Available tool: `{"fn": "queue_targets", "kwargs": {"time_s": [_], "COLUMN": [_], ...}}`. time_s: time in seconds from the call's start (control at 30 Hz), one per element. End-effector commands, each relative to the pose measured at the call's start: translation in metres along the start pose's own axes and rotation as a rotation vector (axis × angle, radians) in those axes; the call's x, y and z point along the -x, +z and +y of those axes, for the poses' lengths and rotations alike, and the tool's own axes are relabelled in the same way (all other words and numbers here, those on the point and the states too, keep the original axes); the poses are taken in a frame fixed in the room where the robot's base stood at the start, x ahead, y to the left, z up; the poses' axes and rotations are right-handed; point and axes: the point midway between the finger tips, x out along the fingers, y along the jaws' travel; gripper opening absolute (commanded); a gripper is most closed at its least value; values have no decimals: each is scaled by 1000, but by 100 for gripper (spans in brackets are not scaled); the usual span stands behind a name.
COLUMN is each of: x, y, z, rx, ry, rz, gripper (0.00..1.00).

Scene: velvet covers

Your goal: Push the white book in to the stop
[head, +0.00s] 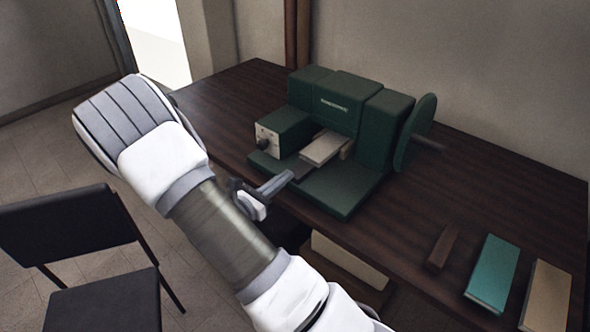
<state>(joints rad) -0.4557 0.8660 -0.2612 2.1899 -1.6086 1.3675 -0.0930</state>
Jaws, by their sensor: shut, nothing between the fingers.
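A pale, off-white book (324,148) lies flat on the dark green machine (318,189), in the gap between its small front-left block and its main body. The book's far end is close to the machine body; whether it touches a stop there cannot be seen. My gripper (288,177) is shut and empty. It is over the table's front edge by the machine's base, in front and to the left of the book. Its fingertips look apart from the book, with a dark strip between them in the picture.
A large green handwheel (414,132) stands at the machine's right. A brown block (443,247), a teal book (493,271) and a tan book (547,295) lie at the right of the dark wooden table (497,190). A black chair (68,226) stands at left.

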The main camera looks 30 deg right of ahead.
Motion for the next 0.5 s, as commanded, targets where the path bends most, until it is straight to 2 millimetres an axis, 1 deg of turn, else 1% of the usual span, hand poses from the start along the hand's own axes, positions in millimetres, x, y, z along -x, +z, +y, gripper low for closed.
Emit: {"fn": "queue_targets", "kwargs": {"time_s": [0.03,0.2,0.33,0.5], "x": [13,46,62,69], "y": [0,0,0,0], "z": [1,1,0,0], "rx": [0,1,0,0], "ry": [4,3,0,-1], "rz": [1,1,0,0], "gripper": [0,0,0,0]}}
